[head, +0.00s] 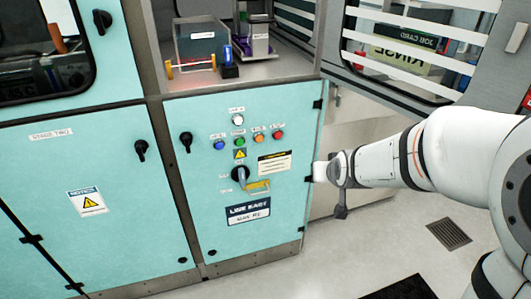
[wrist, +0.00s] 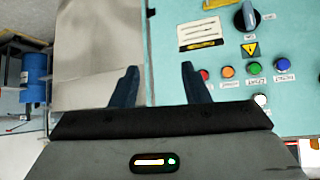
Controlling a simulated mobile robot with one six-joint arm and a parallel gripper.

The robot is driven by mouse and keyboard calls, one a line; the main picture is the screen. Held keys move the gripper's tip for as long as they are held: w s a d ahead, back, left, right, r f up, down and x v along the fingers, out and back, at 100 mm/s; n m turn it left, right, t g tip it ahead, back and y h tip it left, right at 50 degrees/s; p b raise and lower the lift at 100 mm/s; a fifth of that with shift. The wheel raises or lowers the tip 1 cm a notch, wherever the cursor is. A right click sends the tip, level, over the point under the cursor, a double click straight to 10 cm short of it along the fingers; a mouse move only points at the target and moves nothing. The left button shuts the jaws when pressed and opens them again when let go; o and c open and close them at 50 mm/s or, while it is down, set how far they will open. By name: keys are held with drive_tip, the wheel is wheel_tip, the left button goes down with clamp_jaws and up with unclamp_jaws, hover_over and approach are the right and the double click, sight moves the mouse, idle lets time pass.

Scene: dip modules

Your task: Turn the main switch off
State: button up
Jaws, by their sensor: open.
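In the wrist view the knob (wrist: 246,17) shows at the top right, partly cut by the frame edge. My gripper (head: 326,172) is right of the door's edge, apart from the switch. In the wrist view its two dark fingers (wrist: 160,85) are spread with nothing between them.
Blue, green, orange and red buttons and a white one (head: 238,119) sit above the switch. A black door handle (head: 186,141) is to their left. A slatted panel (head: 425,45) stands at upper right. The floor (head: 380,235) below my arm is clear around a drain grate (head: 449,234).

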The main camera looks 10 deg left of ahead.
drive_tip(key=w+a+f+n+t+y+b, duration=0.1)
drive_tip(key=w+a+f+t+b, duration=0.1)
drive_tip(key=w+a+f, duration=0.3)
drive_tip(key=w+a+f+n+t+y+b, duration=0.1)
drive_tip(key=w+a+f+y+b, duration=0.15)
drive_tip(key=a+f, duration=0.4)
drive_tip(key=n+t+y+b, duration=0.1)
drive_tip(key=t+y+b, duration=0.2)
drive_tip(key=t+b, duration=0.15)
approach(243, 179)
drive_tip(key=x, duration=0.4)
drive_tip(key=shift+g, duration=0.45)
drive_tip(key=x, duration=0.7)
drive_tip(key=shift+w+r+b, duration=0.1)
drive_tip(key=shift+r+b, duration=0.15)
drive_tip(key=shift+b, duration=0.15)
clamp_jaws()
